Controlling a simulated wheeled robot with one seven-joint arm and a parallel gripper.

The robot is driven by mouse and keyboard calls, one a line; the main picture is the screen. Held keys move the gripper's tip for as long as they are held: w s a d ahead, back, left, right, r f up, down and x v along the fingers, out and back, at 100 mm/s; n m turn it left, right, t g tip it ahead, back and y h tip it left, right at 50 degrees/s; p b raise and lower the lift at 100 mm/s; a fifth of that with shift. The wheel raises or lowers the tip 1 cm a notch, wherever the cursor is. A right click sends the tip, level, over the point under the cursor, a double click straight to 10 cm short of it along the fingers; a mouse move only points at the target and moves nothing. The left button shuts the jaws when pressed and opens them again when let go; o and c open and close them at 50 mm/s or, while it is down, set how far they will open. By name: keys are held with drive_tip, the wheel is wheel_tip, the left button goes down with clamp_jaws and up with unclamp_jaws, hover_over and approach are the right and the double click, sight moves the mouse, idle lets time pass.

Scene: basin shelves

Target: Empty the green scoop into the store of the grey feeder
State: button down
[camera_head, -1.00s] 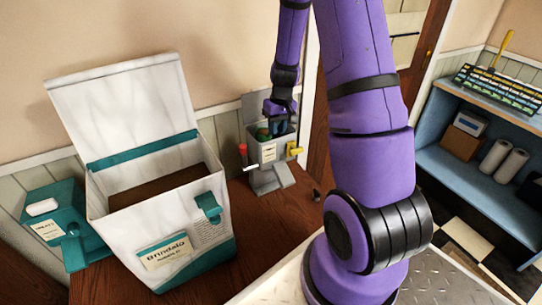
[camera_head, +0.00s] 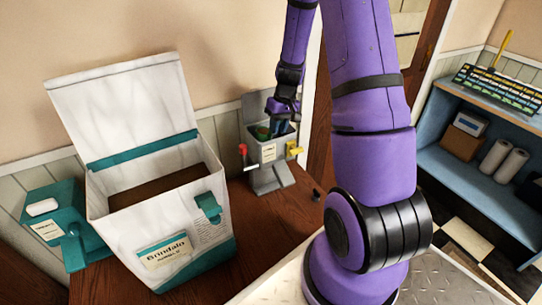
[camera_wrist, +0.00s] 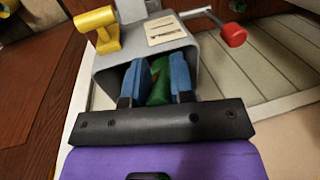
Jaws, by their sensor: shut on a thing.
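The grey feeder (camera_head: 268,152) stands on the wooden table against the wall, with a yellow part (camera_head: 294,148) on its right and a red-knobbed handle (camera_head: 242,149) on its left. My gripper (camera_head: 279,128) is at the open top of the feeder. In the wrist view its blue fingers (camera_wrist: 159,79) are shut on the green scoop (camera_wrist: 160,84), inside the mouth of the store (camera_wrist: 178,50). Only part of the scoop shows. Its bowl and any contents are hidden.
A large open white bag-like box (camera_head: 160,225) with a raised lid stands left of the feeder. A teal device (camera_head: 62,220) is at the far left. A small dark object (camera_head: 316,194) lies near the table's right edge. Blue shelves (camera_head: 470,180) stand at right.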

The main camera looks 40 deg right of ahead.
drive_tip(key=shift+s+d+r+y, duration=0.1)
drive_tip(key=shift+d+y, duration=0.5)
drive_tip(key=shift+y, duration=0.2)
idle(1.4)
drive_tip(key=shift+s+d+f+t+y, duration=0.15)
drive_tip(key=shift+d+f+t+y, duration=0.25)
drive_tip(key=shift+d+f+y, duration=0.35)
idle(1.5)
drive_tip(key=shift+s+d+f+y, duration=0.1)
drive_tip(key=shift+d+y, duration=0.35)
drive_tip(key=shift+y, duration=0.3)
drive_tip(key=shift+s+d+f+y, duration=0.1)
drive_tip(key=shift+d+y, duration=0.35)
drive_tip(key=shift+y, duration=0.25)
idle(2.1)
